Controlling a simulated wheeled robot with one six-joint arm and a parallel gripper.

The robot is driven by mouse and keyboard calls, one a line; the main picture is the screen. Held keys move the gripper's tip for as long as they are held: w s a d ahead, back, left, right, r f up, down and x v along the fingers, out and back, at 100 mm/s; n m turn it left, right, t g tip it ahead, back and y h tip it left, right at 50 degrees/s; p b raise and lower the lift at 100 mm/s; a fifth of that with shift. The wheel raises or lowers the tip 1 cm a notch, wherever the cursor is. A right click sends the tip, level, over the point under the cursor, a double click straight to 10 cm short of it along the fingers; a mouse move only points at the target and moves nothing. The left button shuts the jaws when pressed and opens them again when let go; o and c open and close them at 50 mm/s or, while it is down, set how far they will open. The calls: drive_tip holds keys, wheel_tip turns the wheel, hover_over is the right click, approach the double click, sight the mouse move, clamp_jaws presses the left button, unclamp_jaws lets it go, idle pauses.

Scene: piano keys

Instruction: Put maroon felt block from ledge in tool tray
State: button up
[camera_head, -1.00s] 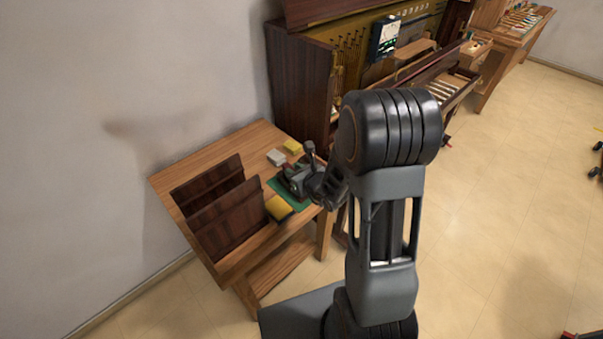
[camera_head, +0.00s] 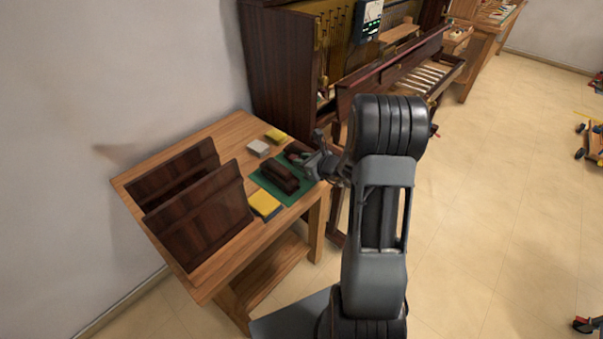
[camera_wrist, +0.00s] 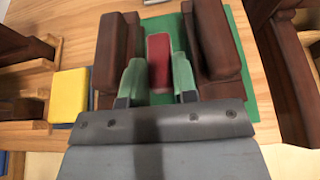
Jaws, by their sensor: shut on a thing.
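The maroon felt block (camera_wrist: 158,55) sits between the two green-tipped fingers of my gripper (camera_wrist: 158,78) in the wrist view. My gripper is shut on it. Dark brown wooden blocks stand on either side, a left one (camera_wrist: 106,50) and a right one (camera_wrist: 214,45), on a green mat (camera_wrist: 238,30). In the head view my gripper (camera_head: 316,162) is at the right end of the green mat (camera_head: 270,187), beside the dark brown blocks (camera_head: 278,176). The maroon block is hard to make out there. I cannot tell which thing is the tool tray.
The wooden table (camera_head: 215,135) carries dark upright panels (camera_head: 205,215), a yellow block (camera_head: 265,203), a pale block (camera_head: 258,147) and another yellow block (camera_head: 276,135). An open piano (camera_head: 290,60) stands behind. The floor (camera_head: 480,200) at right is clear nearby.

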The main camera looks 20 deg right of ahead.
drive_tip(key=shift+f, duration=2.1)
drive_tip(key=shift+f+b, duration=0.2)
drive_tip(key=shift+b, duration=0.2)
drive_tip(key=o, duration=0.6)
drive_tip(key=shift+r, duration=0.1)
